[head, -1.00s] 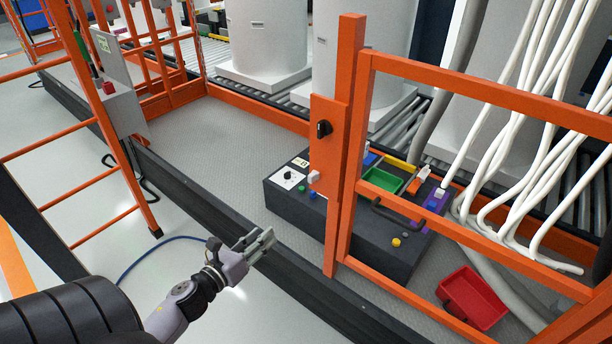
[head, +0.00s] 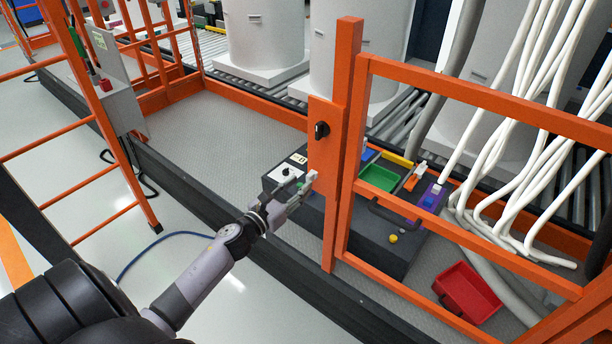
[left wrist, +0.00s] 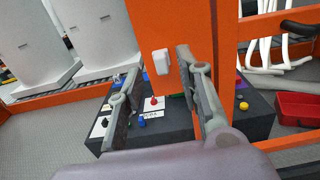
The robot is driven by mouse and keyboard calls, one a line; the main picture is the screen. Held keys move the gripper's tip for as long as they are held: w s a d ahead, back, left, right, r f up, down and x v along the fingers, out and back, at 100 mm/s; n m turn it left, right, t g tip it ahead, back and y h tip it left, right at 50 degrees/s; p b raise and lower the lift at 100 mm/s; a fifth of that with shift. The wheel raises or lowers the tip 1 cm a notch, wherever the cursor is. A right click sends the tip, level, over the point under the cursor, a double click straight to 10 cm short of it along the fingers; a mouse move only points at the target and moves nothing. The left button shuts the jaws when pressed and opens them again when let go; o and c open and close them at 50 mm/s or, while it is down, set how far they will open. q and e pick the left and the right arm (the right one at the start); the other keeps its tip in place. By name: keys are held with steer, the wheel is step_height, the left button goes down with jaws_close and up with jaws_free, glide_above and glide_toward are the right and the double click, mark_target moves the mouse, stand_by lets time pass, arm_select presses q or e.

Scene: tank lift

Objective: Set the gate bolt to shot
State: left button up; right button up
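The orange gate (head: 470,90) stands at the right, next to an upright orange post with a wide plate (head: 322,155). The plate carries a black knob (head: 321,130) and, lower down, a small pale handle, which shows plainly in the left wrist view (left wrist: 162,62). I cannot tell for certain which is the bolt's handle. My left gripper (head: 305,184) is at the lower part of the plate and partly covers the pale handle in the head view. In the left wrist view its fingers (left wrist: 157,68) are apart, with the handle ahead between them; contact is not visible. My right gripper is out of view.
Behind the post sits a dark control box (head: 375,235) with buttons and a green tray (head: 379,177). A red bin (head: 468,293) lies on the platform at lower right. White hoses (head: 535,110) hang behind the gate. An orange ladder rail (head: 110,130) stands at left. The left platform floor is clear.

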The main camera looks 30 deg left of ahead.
mark_target(308, 178)
arm_select(q)
steer(key=shift+w+d, duration=0.2)
steer(key=shift+w, duration=1.85)
jaws_close()
